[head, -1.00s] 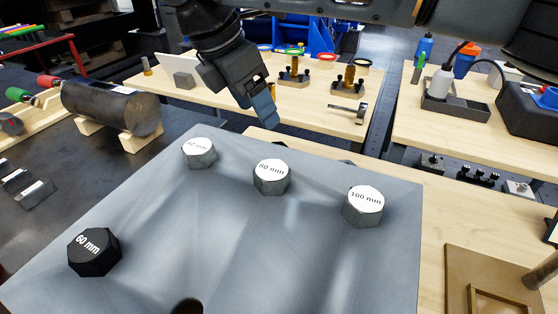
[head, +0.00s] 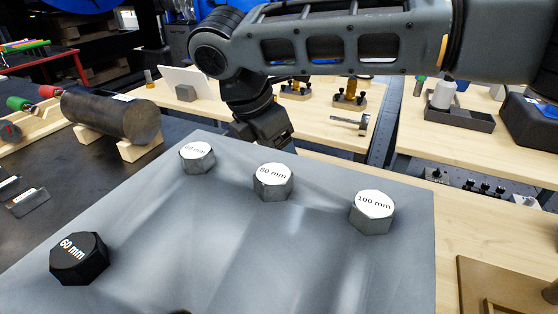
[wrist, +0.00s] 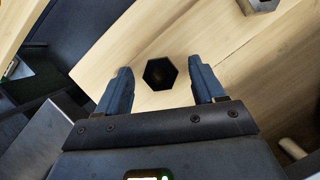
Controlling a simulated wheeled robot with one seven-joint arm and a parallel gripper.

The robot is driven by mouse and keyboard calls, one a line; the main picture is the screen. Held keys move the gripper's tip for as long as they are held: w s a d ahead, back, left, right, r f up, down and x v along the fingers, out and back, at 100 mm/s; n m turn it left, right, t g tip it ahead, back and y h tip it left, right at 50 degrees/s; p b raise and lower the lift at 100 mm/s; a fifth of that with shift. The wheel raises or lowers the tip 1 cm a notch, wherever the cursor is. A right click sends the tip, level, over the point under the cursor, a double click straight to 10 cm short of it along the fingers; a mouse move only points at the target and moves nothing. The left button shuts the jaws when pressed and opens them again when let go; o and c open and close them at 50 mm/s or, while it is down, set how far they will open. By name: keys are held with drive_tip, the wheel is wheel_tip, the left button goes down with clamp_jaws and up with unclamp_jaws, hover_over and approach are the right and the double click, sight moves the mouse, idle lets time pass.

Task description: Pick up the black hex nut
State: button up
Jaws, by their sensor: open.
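In the wrist view a black hex nut (wrist: 160,74) lies on a light wood surface, its middle too dark to make out. My gripper (wrist: 160,66) is open and empty, with one blue-grey fingertip to each side of the nut in the picture. Gaps show between the nut and both fingers; the height above it is hard to judge. In the head view my gripper (head: 268,130) points down behind the far edge of the grey plate. Its fingertips and this nut are hidden there.
The grey plate (head: 220,235) carries a black hex piece marked 60 mm (head: 79,258) and several silver ones, including 80 mm (head: 273,183) and 100 mm (head: 372,212). A wooden table (head: 325,135) lies beyond.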

drive_tip(key=c, duration=1.2)
drive_tip(key=shift+r, duration=0.1)
